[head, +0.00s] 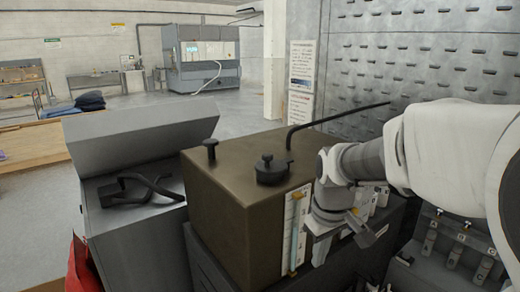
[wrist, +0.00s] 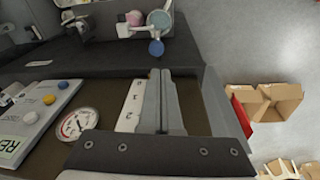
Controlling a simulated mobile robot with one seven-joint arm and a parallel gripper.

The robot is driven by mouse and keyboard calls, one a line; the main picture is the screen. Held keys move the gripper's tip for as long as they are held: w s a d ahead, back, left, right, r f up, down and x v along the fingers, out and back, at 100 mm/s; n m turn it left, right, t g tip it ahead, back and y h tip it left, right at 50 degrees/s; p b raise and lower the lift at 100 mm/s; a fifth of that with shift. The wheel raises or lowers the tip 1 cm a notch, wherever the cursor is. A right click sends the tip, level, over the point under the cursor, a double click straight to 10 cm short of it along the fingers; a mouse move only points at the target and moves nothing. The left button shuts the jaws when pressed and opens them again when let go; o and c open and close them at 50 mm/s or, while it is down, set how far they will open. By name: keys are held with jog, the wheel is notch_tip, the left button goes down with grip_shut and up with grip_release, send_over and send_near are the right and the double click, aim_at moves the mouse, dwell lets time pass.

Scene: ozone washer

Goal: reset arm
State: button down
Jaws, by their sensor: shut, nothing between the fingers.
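My gripper (head: 345,238) hangs at the end of my white arm, in front of the right side of the brown tank in the head view. In the wrist view the gripper's two grey fingers (wrist: 160,85) lie side by side, shut, with nothing between them. Beneath them is a dark panel with a white numbered strip (wrist: 132,105). A round dial gauge (wrist: 76,125) sits to the left of the fingers. I cannot tell whether the fingertips touch anything.
The brown tank (head: 235,205) carries a black cap (head: 271,170) and a long black rod. A grey machine (head: 140,130) stands left of it. A perforated metal wall (head: 420,50) rises behind. Cardboard boxes (wrist: 275,102) stand on the open floor at right in the wrist view.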

jog(key=s+r+m+t, duration=0.2)
jog(key=s+r, duration=0.1)
jog(key=s, duration=0.5)
jog(key=s+d+r+m+t, duration=0.1)
jog(key=s+r+m, duration=0.2)
jog(key=s, duration=0.5)
jog(key=shift+s+t, duration=0.25)
jog(key=shift+t, duration=0.15)
